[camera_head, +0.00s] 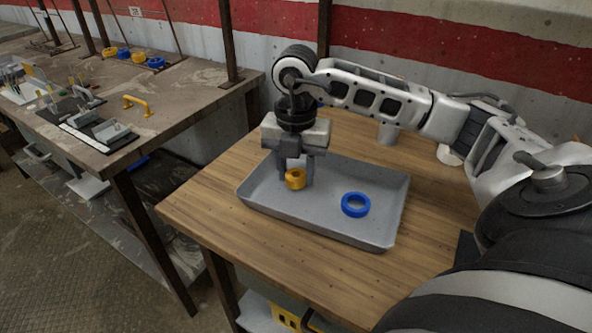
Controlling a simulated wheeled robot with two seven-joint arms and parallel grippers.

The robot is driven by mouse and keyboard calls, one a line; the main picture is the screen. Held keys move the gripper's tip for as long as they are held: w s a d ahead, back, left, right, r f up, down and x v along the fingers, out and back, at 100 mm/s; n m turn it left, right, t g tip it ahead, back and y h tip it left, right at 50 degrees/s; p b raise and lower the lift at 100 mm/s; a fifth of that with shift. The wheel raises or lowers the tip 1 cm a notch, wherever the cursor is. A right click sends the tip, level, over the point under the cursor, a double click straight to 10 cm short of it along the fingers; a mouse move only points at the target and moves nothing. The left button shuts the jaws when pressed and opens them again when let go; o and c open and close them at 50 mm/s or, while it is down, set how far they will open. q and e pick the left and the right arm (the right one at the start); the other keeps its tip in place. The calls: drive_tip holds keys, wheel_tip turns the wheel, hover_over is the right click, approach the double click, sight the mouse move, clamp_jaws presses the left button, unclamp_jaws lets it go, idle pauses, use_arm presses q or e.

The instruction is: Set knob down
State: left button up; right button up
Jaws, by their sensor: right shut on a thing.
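A yellow-orange knob (295,179) is between the fingertips of my right gripper (294,172), which is shut on it. The gripper points straight down over the left part of a grey tray (385,222) on the wooden table. The knob is at or just above the tray floor; I cannot tell whether it touches. A blue ring (355,205) lies flat in the right part of the tray, apart from the knob. My left gripper is not in view.
The wooden table (290,253) has bare room in front of the tray. A grey cylinder (388,132) and a white round thing (449,155) stand behind it. Another bench (165,98) at left holds yellow and blue rings, a yellow handle (137,104) and fixtures.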

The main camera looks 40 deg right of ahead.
drive_tip(key=shift+f, duration=0.6)
drive_tip(key=shift+f, duration=0.2)
drive_tip(key=o, duration=1)
